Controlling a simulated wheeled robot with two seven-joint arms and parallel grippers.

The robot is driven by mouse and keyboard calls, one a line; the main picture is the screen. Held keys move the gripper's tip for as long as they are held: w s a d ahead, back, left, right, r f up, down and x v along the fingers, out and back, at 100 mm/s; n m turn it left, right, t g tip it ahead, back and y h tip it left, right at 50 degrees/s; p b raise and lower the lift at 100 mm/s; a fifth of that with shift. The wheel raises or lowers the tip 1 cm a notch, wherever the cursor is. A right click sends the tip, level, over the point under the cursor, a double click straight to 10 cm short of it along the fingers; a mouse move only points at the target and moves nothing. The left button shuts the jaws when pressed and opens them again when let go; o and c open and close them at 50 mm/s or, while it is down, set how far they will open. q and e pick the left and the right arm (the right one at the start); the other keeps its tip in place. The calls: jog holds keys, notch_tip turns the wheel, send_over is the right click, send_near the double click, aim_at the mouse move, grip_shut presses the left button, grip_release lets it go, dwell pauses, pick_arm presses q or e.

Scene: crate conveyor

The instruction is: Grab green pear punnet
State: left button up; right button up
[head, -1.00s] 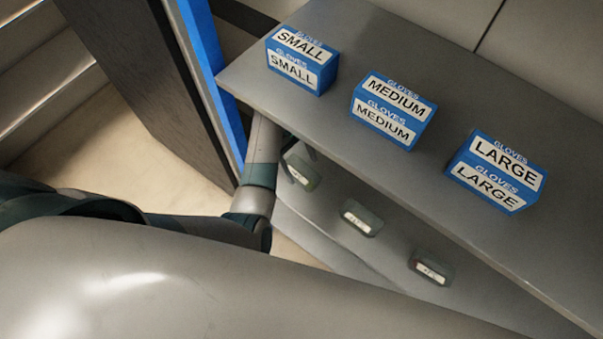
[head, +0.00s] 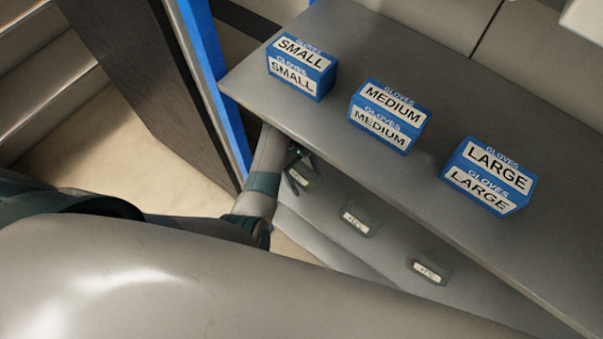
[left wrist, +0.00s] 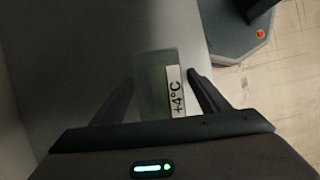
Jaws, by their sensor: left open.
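Three small dark greenish containers with white labels stand on the lower shelf in the head view: a left one (head: 306,183), a middle one (head: 355,219) and a right one (head: 428,269). I cannot make out a pear in any of them. My left gripper (head: 299,171) is open at the left container and partly covers it. In the left wrist view a translucent grey-green container (left wrist: 152,75) with a "+4°C" label lies ahead between the two open fingers (left wrist: 160,92). I cannot tell whether the fingers touch it. My right gripper is not in view.
The upper grey shelf (head: 330,120) overhangs the lower shelf (head: 325,222). On it stand blue glove boxes marked SMALL (head: 301,68), MEDIUM (head: 386,117) and LARGE (head: 488,176). A blue post (head: 207,65) stands at the left. A pale shape (head: 585,20) shows at the top right corner.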

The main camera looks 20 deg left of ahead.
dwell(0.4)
pick_arm(q)
jog(key=c, duration=1.1)
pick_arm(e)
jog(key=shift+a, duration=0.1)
pick_arm(q)
jog(key=shift+c, duration=0.2)
